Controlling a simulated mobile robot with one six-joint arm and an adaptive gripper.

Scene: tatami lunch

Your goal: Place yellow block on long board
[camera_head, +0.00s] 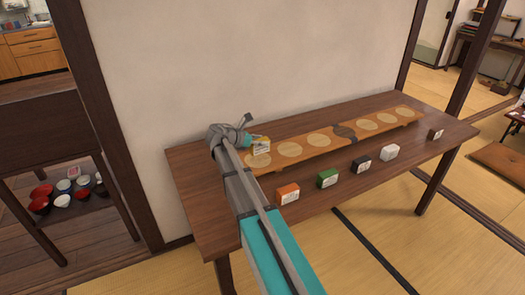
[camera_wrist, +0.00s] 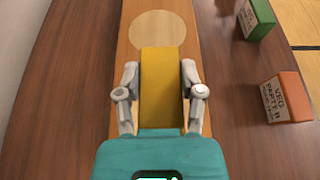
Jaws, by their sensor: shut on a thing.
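The yellow block (camera_head: 261,148) is between the fingers of my gripper (camera_head: 256,141), over the left end of the long board (camera_head: 304,151). In the wrist view the yellow block (camera_wrist: 160,88) lies lengthwise between both fingers of my gripper (camera_wrist: 160,78), which are shut on it. The long board (camera_wrist: 126,48) runs beneath it, with a pale circle just ahead of the block. The board carries a row of pale circles and a dark round mark near its middle. I cannot tell whether the block touches the board.
On the dark wooden table (camera_head: 240,272), an orange block (camera_head: 288,194), a green block (camera_head: 327,178), a black block (camera_head: 361,163), a white block (camera_head: 389,152) and a dark brown block (camera_head: 436,133) stand along the front. A wall is behind. Bowls (camera_head: 62,200) sit on a shelf at left.

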